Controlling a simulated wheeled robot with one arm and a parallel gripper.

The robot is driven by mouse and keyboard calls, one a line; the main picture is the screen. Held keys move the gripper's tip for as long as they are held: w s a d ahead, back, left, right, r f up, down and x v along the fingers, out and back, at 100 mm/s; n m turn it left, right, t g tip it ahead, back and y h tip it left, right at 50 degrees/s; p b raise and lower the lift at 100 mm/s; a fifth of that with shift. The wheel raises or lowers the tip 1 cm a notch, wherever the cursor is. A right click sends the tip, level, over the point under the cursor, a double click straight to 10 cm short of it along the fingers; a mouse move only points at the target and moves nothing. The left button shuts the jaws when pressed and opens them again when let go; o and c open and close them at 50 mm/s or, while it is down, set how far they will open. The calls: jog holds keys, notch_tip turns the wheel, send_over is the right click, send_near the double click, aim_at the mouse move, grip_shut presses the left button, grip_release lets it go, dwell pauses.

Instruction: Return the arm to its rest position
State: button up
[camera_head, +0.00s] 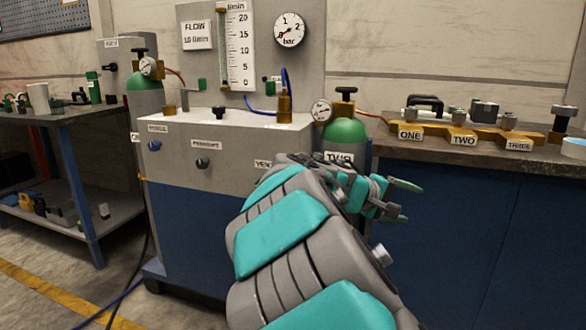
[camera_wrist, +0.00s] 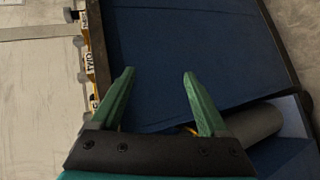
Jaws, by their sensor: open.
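My arm, grey and teal, reaches up from the bottom of the head view in front of the cabinet and the bench. My gripper (camera_head: 405,201) is at its end, pointing right, in front of the blue bench front. In the wrist view my gripper (camera_wrist: 158,100) has its two green fingers apart with nothing between them. The blue bench front (camera_wrist: 190,50) lies beyond the fingers.
A grey and blue cabinet (camera_head: 215,175) with knobs stands left of my gripper. A green cylinder (camera_head: 345,132) labelled TWO stands behind my arm. The right bench (camera_head: 480,155) bears a brass manifold (camera_head: 435,131). A shelf table (camera_head: 50,125) stands left. Floor shows at lower left.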

jog(key=s+d+f+m+g+y, duration=0.25)
jog(key=s+f, duration=0.25)
jog(key=s, duration=0.5)
jog(key=s+d+f+m+g+y, duration=0.1)
jog(key=s+f+g+y, duration=0.25)
jog(key=s, duration=0.65)
jog(key=s+a+f+y, duration=0.2)
jog(key=s+a+f, duration=0.1)
jog(key=s, duration=0.4)
jog(key=s+a+f+g+y+p, duration=0.1)
jog(key=s+a+f+y, duration=0.1)
jog(key=s+a, duration=0.3)
jog(key=s+a+f+y, duration=0.2)
jog(key=s+a+f, duration=0.2)
jog(key=s, duration=0.5)
jog(key=shift+s+a+f+m+g+p, duration=0.15)
jog(key=shift+a+f+m+g+p, duration=0.15)
jog(key=shift+a+f+m+g, duration=0.25)
jog(key=shift+d+f, duration=0.1)
jog(key=shift+d, duration=0.05)
